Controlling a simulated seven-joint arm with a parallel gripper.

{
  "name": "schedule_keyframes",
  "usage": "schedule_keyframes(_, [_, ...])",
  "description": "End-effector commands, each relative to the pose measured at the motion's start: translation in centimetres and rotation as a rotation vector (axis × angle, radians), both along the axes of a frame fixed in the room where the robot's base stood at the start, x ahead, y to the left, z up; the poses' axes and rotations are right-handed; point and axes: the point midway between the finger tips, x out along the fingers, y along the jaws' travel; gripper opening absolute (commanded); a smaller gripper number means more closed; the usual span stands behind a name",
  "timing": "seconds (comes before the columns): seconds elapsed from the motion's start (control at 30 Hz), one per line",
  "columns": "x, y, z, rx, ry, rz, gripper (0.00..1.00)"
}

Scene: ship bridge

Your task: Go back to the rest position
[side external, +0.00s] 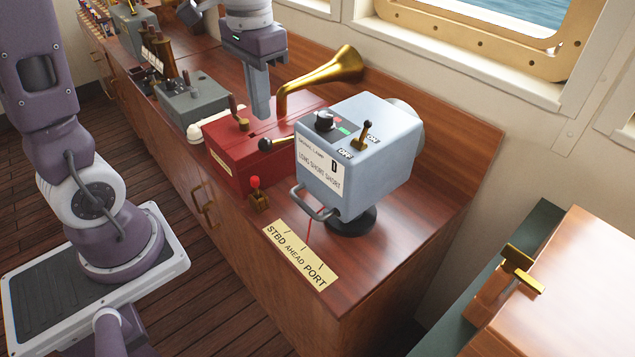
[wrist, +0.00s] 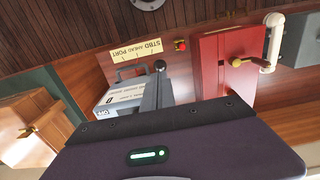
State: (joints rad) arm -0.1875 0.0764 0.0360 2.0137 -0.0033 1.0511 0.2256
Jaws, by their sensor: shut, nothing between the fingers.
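My gripper (side external: 261,112) hangs fingers down above the red box (side external: 232,157), just left of the brass horn's (side external: 320,83) curved pipe. Its fingers are together and hold nothing. In the wrist view the closed fingers (wrist: 158,84) point at the black ball of a lever (wrist: 160,66). That black-ball lever (side external: 265,144) also shows in the side view, below and in front of the fingertips. I cannot tell any touch between them. The light blue signal lamp (side external: 357,150) stands to the right, its top bearing a black knob and a brass toggle.
A grey control box (side external: 193,100) stands further left on the wooden console. A red-knobbed lever (side external: 256,184) and a yellow STBD AHEAD PORT plate (side external: 300,255) are near the console's front edge. A wooden box (side external: 577,290) with a brass handle is at right.

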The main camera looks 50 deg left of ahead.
Motion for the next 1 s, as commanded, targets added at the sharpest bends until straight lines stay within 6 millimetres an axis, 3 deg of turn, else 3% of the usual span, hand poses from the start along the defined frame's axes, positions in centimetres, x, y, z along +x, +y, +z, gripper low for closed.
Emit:
schedule_keyframes(0.17, [0.0,0.0,1.6,0.0,0.0,0.0,0.0])
schedule_keyframes(0.47, [-0.2,-0.1,2.0,0.001,-0.008,0.0,0.0])
schedule_keyframes(0.57, [-2.4,-1.5,3.4,0.012,-0.087,-0.003,0.0])
schedule_keyframes(0.67, [-6.3,-3.6,4.8,0.02,-0.224,-0.006,0.0])
schedule_keyframes(0.8, [-11.0,-5.5,4.7,0.013,-0.392,-0.004,0.0])
schedule_keyframes(1.0, [-13.5,-6.2,3.9,0.0,-0.492,0.0,0.0])
